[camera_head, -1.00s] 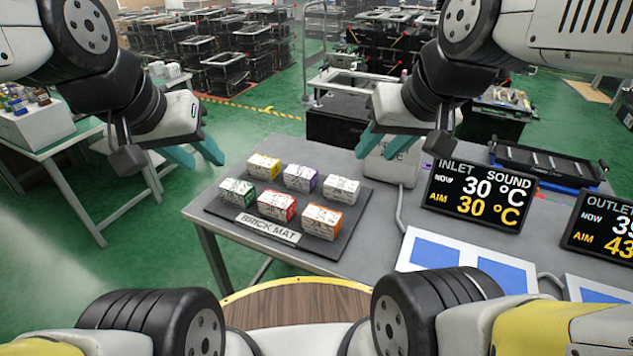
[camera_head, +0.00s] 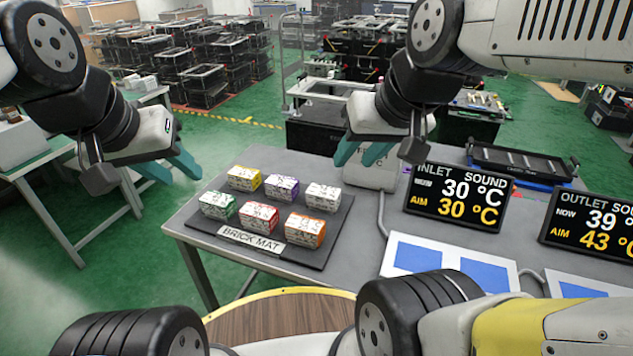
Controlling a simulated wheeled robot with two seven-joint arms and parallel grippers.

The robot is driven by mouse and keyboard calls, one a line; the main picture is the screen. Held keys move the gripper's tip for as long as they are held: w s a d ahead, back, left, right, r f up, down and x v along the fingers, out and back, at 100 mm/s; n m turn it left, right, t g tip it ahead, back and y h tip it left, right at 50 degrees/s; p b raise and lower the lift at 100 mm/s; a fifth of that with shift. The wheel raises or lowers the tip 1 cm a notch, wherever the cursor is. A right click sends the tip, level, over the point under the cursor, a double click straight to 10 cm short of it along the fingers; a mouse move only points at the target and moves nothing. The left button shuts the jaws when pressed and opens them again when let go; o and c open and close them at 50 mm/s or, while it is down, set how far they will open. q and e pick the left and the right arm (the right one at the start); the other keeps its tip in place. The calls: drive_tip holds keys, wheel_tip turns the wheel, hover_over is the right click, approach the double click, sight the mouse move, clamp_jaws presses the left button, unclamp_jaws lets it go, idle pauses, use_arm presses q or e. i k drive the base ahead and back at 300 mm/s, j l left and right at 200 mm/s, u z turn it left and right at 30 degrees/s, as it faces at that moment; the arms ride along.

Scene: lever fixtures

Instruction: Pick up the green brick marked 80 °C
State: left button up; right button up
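The green-edged brick (camera_head: 217,206) sits at the front left corner of the dark brick mat (camera_head: 335,240); its marking is too small to read. Several other bricks share the mat: yellow (camera_head: 245,179), purple (camera_head: 281,189), red (camera_head: 259,217), orange (camera_head: 305,230) and a white one (camera_head: 322,197). My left gripper (camera_head: 173,171) is up and left of the mat, teal fingers apart and empty. My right gripper (camera_head: 359,154) hangs beyond the mat's back right, in front of a white box in the picture, fingers apart and empty. Neither touches a brick.
A white box (camera_head: 372,176) stands behind the mat. The inlet screen (camera_head: 459,197) reads 30 °C, aim 30 °C; the outlet screen (camera_head: 598,229) reads 39 °C, aim 43 °C. Blue-and-white panels (camera_head: 448,262) lie front right. A black tray (camera_head: 522,165) is at the back.

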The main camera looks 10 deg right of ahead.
sight(222, 207)
drive_tip(key=i+j+u, duration=0.1)
drive_tip(key=j+u, duration=0.25)
drive_tip(key=i+j+u, duration=0.1)
drive_tip(key=u, duration=0.3)
drive_tip(key=j, duration=0.1)
